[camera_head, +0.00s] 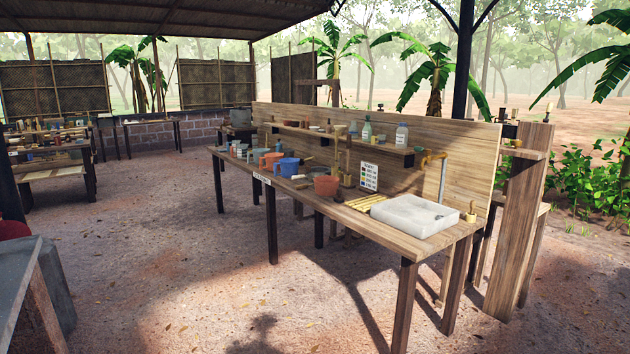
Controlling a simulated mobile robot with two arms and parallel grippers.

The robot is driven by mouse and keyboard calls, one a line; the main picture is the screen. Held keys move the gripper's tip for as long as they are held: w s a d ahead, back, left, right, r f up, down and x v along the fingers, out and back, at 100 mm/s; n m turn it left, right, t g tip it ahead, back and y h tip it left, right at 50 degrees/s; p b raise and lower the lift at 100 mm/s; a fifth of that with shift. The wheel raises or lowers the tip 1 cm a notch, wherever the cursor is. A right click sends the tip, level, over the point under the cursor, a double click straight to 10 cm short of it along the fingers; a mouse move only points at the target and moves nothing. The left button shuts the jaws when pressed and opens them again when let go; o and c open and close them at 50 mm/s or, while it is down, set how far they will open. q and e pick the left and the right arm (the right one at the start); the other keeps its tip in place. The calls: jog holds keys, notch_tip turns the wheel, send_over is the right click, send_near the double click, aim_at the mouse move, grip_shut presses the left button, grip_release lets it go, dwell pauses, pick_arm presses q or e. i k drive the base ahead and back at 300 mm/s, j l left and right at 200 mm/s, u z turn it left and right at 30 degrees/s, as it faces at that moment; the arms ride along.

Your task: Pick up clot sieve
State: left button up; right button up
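A long wooden workbench (410,244) stands ahead, with small tools and vessels along its top. I cannot tell which of these, if any, is the clot sieve; the items are too small to make out. On the bench are a blue jug (287,167), an orange mug (269,161), a terracotta-coloured bowl (326,186), several yellowish strips (363,202) and a pale grey basin (415,216). Neither of my grippers is in view.
A shelf (340,138) on the bench's back panel holds bottles (402,136). Another cluttered table (47,165) is at the far left. A grey block-like object (52,285) is near at lower left. The dirt floor (185,265) before the bench is clear.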

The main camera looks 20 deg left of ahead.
aim_at(310, 176)
jog(key=i+j+u, duration=0.35)
jog(key=i, duration=0.25)
jog(key=i+j+u, duration=0.35)
jog(key=i, duration=0.3)
jog(key=i+u, duration=0.4)
jog(key=i, duration=0.3)
jog(key=i+j, duration=0.1)
jog(key=i, duration=2.3)
jog(key=l+z, duration=0.05)
jog(key=l, duration=0.05)
